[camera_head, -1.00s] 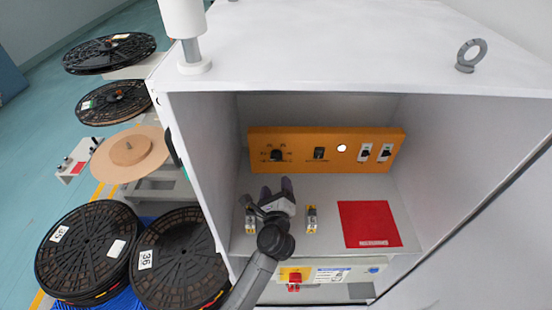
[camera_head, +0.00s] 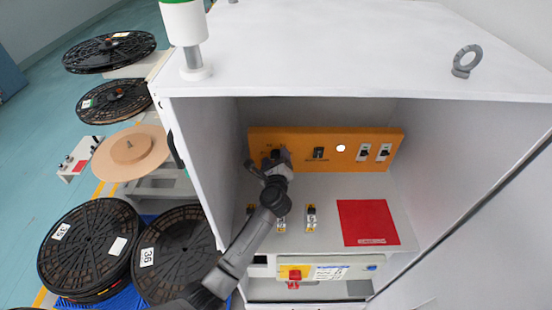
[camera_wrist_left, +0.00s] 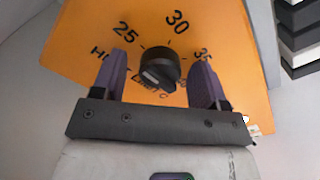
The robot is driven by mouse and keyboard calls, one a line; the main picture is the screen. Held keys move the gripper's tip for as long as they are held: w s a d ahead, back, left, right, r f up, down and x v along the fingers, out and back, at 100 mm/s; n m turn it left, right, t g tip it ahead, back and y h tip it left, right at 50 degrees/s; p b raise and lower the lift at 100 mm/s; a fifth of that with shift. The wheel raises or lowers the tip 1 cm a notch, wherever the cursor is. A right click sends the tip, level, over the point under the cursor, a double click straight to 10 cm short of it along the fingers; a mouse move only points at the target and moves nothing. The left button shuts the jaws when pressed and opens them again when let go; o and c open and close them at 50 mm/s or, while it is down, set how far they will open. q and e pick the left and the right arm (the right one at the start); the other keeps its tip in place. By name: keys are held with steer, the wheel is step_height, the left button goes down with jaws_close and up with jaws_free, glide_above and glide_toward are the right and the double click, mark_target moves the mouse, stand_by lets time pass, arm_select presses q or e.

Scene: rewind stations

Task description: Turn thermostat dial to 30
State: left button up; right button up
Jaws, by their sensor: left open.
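The thermostat dial (camera_wrist_left: 160,70) is a black round knob on an orange panel (camera_wrist_left: 85,35), with 25, 30 and 35 printed around it. In the wrist view my left gripper (camera_wrist_left: 160,68) is open, with one purple finger on each side of the dial and a gap to both. I cannot tell exactly which mark the dial's pointer faces. In the head view the left gripper (camera_head: 270,162) is at the left end of the orange panel (camera_head: 335,137) and covers most of the dial (camera_head: 275,153). My right gripper does not show.
The panel stands inside an open white cabinet (camera_head: 330,20). To the right on it are a black switch (camera_head: 319,153), a white light (camera_head: 341,148) and two more switches. A red sheet (camera_head: 368,222) lies on the cabinet floor. Black reels (camera_head: 90,250) stand outside at left.

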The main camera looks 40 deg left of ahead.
arm_select(q)
steer(key=c, duration=0.9)
steer(key=shift+r+m+p, duration=0.1)
steer(key=shift+m+p, duration=0.55)
steer(key=shift+m, duration=0.25)
steer(key=m+p, duration=0.2)
steer(key=m, duration=0.1)
steer(key=shift+m, duration=0.3)
steer(key=m+p, duration=0.1)
steer(key=m, duration=0.1)
steer(key=shift+m+p, duration=1.15)
steer(key=shift+m, duration=0.95)
